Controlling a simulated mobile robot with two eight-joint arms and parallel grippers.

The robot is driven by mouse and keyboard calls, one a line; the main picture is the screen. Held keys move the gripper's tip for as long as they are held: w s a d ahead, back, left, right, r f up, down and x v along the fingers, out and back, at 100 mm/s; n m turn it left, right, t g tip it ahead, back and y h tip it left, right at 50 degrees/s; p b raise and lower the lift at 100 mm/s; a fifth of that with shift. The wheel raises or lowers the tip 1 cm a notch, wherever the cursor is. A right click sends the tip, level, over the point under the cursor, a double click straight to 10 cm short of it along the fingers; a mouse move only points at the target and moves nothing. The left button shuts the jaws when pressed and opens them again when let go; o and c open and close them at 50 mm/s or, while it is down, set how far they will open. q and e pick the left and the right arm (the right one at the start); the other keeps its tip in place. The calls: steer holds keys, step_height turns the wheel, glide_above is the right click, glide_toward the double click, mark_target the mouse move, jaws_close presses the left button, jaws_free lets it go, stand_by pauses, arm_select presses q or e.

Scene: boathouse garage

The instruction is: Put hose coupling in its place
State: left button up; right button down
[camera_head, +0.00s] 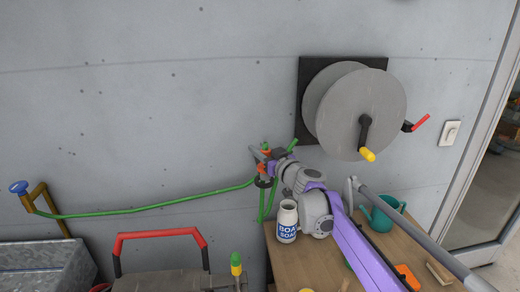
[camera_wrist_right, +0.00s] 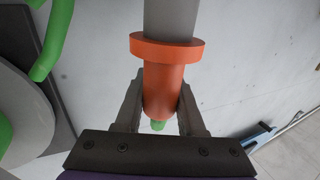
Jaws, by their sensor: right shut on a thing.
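The hose coupling (camera_wrist_right: 163,90) is an orange sleeve with a wide collar in the right wrist view. My right gripper (camera_wrist_right: 158,105) is shut on it, one finger on each side. A grey cylinder runs up from the collar; I cannot tell whether it touches or belongs to the coupling. A green tip shows below the sleeve. In the head view my right gripper (camera_head: 264,165) is in front of the wall, left of the hose reel (camera_head: 362,105), and mostly hides the coupling. A green hose (camera_head: 150,205) runs from the brass tap (camera_head: 40,197) to the gripper area. My left gripper is not in view.
Below my right arm stands a wooden table (camera_head: 400,250) with a white bottle (camera_head: 287,222), a teal watering can (camera_head: 382,213) and an orange item (camera_head: 407,277). A case with a red handle (camera_head: 158,235) is at lower left. The wall above the hose is clear.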

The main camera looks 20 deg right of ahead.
steer(key=shift+w+f+p, duration=0.45)
steer(key=shift+w+f, duration=0.1)
steer(key=shift+f, duration=0.2)
steer(key=shift+s+f, duration=0.1)
steer(key=shift+f, duration=0.45)
steer(key=shift+s+f, duration=0.1)
steer(key=shift+f, duration=0.15)
steer(key=shift+w+f, duration=0.2)
steer(key=shift+f, duration=0.2)
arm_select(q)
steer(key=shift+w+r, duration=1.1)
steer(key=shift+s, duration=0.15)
arm_select(e)
steer(key=shift+s, duration=0.15)
arm_select(q)
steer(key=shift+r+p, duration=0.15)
steer(key=shift+p, duration=0.15)
arm_select(e)
steer(key=shift+f, duration=0.2)
